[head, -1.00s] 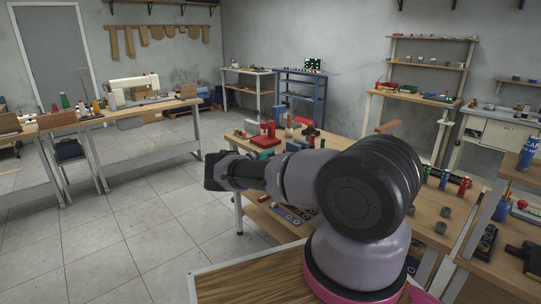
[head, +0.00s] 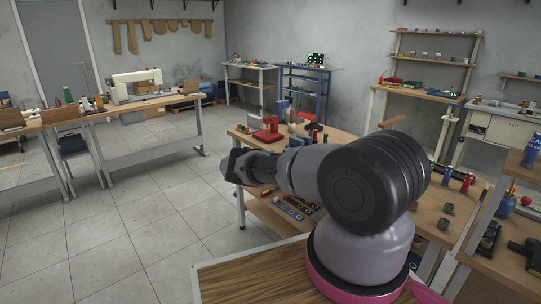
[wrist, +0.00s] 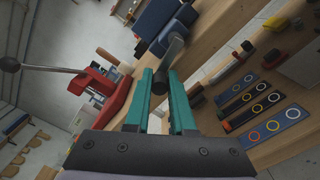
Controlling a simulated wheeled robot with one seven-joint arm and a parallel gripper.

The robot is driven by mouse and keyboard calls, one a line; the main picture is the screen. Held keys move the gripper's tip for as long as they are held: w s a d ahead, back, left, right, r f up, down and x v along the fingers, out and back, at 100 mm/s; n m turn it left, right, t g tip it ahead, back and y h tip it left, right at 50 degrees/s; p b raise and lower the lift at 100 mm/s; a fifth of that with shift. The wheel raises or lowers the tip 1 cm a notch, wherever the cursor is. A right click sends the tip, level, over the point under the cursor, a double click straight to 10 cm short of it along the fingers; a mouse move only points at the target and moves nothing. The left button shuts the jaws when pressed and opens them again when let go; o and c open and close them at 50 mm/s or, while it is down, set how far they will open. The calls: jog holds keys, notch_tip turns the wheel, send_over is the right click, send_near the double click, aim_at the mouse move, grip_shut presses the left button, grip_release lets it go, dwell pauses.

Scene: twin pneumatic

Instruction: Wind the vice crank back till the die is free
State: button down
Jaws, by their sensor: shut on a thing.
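In the wrist view, my gripper (wrist: 161,77) has two green fingers on either side of the dark crank handle (wrist: 160,83) and is shut on it. A grey shaft (wrist: 172,49) runs from near the handle up to the blue vice (wrist: 160,20) at the top of the picture. I cannot make out the die or how the vice jaws stand. In the head view my arm covers the fingers, the handle and part of the bench.
A red press (wrist: 103,88) with a long lever (wrist: 50,69) stands left of my fingers. Boards with coloured rings (wrist: 262,117) lie to the right. In the head view, several small items stand on the wooden bench (head: 343,137); floor at the left is clear.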

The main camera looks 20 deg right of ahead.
jog(key=n, duration=0.2)
jog(key=f+n, duration=0.1)
jog(key=shift+s+d+f+n, duration=0.1)
jog(key=shift+s+n, duration=0.15)
jog(key=shift+n, duration=0.05)
jog(key=shift+s+d+f+n, duration=0.1)
jog(key=shift+s+f+n, duration=0.1)
jog(key=shift+n, duration=0.6)
jog(key=shift+s+f+n, duration=0.1)
jog(key=shift+f+n, duration=0.1)
jog(key=shift+n, duration=0.6)
jog(key=c, duration=0.8)
grip_release()
jog(key=v, duration=1)
jog(key=shift+s+a, duration=0.15)
jog(key=shift+a, duration=0.2)
